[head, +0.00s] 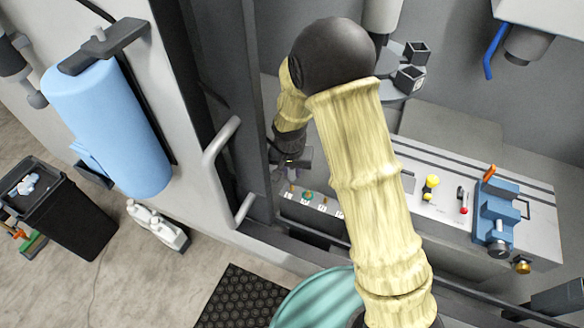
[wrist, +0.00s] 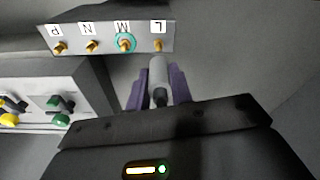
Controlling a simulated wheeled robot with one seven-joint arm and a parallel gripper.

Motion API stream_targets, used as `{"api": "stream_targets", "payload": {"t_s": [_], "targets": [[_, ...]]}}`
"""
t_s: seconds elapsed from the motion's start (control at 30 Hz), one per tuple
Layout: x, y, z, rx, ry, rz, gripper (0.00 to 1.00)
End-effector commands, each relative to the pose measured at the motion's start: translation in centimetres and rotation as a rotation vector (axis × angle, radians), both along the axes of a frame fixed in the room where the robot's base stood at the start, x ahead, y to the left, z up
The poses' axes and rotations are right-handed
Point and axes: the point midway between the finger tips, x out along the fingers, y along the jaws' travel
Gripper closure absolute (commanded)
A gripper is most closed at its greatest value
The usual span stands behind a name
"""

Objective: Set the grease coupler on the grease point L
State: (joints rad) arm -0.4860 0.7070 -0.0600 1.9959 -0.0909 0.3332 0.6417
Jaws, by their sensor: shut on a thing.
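My gripper (wrist: 158,84) has purple fingers, shut on the grease coupler (wrist: 158,70), a pale grey cylinder with a dark end toward the wrist. The coupler points at grease point L (wrist: 158,46), a small brass fitting under the label L at the right end of a light plate. The coupler's far end is just below L in the wrist view; I cannot tell if they touch. In the head view my gripper (head: 290,166) is small and partly hidden by my arm, above the labelled strip.
The plate (wrist: 108,32) also has brass points P (wrist: 61,47), N (wrist: 91,46) and M (wrist: 125,43); M has a teal ring around it. A panel with green and yellow knobs (wrist: 60,118) is at left. A blue vise (head: 497,212) stands on the bench at right.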

Motion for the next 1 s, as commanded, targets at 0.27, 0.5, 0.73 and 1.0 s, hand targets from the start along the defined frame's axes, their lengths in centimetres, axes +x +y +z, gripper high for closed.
{"api": "stream_targets", "payload": {"t_s": [0.27,0.5,0.73,1.0], "targets": [[0.0,0.0,-1.6,0.000,0.001,0.000,1.00],[0.0,0.0,-1.6,0.000,0.000,-0.001,1.00],[0.0,0.1,-1.6,0.000,0.000,-0.001,1.00],[0.0,0.0,-1.8,0.000,0.000,-0.001,1.00]]}}
